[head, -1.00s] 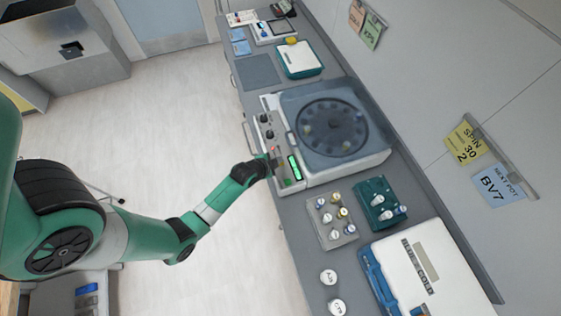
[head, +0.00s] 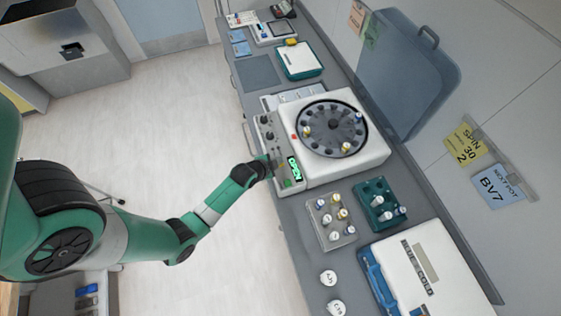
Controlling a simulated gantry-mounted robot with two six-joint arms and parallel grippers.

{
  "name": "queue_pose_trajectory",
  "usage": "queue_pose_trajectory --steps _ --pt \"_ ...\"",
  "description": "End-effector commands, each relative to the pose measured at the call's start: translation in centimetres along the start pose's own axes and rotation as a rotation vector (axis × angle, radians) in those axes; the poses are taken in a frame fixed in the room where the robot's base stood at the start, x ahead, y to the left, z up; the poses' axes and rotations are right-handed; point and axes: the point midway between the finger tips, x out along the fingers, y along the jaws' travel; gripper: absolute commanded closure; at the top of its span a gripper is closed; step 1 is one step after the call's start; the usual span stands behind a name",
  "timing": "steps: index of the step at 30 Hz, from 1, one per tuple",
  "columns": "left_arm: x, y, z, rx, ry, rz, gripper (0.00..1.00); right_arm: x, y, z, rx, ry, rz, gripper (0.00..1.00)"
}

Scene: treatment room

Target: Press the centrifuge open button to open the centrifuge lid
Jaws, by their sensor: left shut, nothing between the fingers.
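The white centrifuge (head: 359,165) stands on the grey counter, with its lid (head: 402,82) raised at its back right. The dark round rotor (head: 332,128) lies exposed and holds several small capped tubes. The control panel (head: 265,133) runs along the near left side, and its green display (head: 295,168) reads OPEN. My left gripper (head: 275,164) is shut at the panel, beside the display. It hides part of the panel, so I cannot tell which button lies under it or whether it touches. My right gripper is not in view.
A clear rack (head: 345,238) and a teal rack (head: 372,192), both with capped vials, stand in front of the centrifuge. A white case with a blue handle (head: 372,281) lies nearer. A teal-edged box (head: 300,60) stands behind. Yellow (head: 463,143) and blue notes hang on the wall.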

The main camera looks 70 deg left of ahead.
Motion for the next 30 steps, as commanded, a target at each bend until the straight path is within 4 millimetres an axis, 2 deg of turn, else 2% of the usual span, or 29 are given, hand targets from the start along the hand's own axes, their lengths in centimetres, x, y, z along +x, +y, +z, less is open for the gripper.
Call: queue_pose_trajectory --steps 4,17,30 --pt "-0.8 -0.6 -0.6 0.000 -0.001 0.001 1.00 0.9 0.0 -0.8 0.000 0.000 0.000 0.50" --pt "-1.1 -0.8 -0.8 0.000 0.000 0.000 1.00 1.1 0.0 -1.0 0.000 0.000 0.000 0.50" --pt "-4.2 -3.0 -3.0 0.000 0.001 0.000 1.00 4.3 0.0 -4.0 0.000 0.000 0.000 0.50"
